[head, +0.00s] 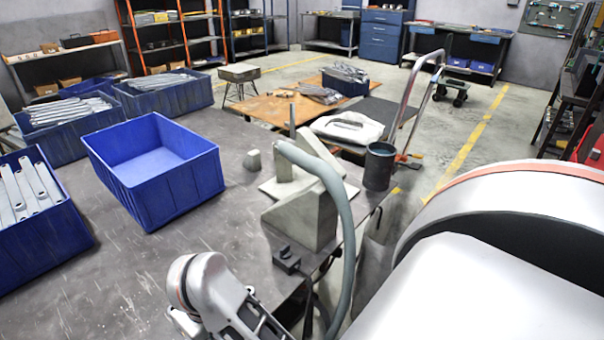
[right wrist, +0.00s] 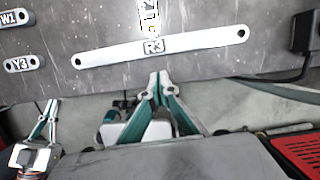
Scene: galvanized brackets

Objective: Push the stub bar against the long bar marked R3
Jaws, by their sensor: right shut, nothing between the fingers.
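The long bar marked R3 (right wrist: 205,40) lies slightly slanted on the grey table in the right wrist view, with a hole at each end. A short bar (right wrist: 149,17) with a partly cut-off label stands square to it, its near end at the far edge of R3's middle. I cannot tell whether they touch. My right gripper (right wrist: 159,77) is shut and empty, its tips just on the near side of R3. My left gripper (right wrist: 51,103) shows at the left of that view, away from the bars; its opening is unclear. The head view does not show these bars.
Short plates marked W1 (right wrist: 16,18) and Y3 (right wrist: 22,64) lie left of R3. A black block (right wrist: 305,32) with a cable lies to the right. In the head view, an empty blue bin (head: 180,185) and a grey angled block (head: 305,220) stand on the table.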

